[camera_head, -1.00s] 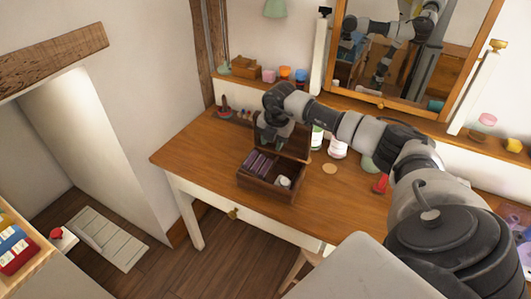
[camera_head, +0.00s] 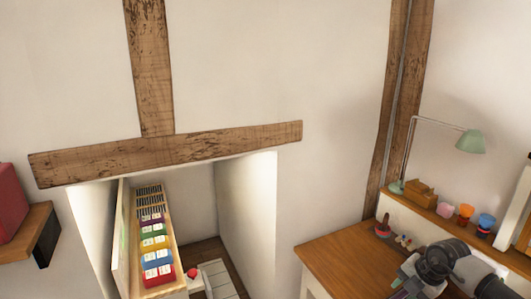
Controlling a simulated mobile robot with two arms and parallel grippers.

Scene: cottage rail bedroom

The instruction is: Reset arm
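My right arm comes in at the lower right corner, over the wooden desk (camera_head: 335,262). The part of my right gripper (camera_head: 408,284) that shows lies low at the frame's bottom edge. Its fingertips are cut off or too small to make out, so I cannot tell whether it is open or shut. My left gripper is not in view. The wooden box on the desk is out of the frame.
A shelf behind the desk holds a green lamp (camera_head: 469,142), a small wooden box (camera_head: 421,193) and coloured cups (camera_head: 465,211). A drawer of coloured files (camera_head: 155,245) stands out at the left. A red object (camera_head: 10,203) sits on a wall shelf.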

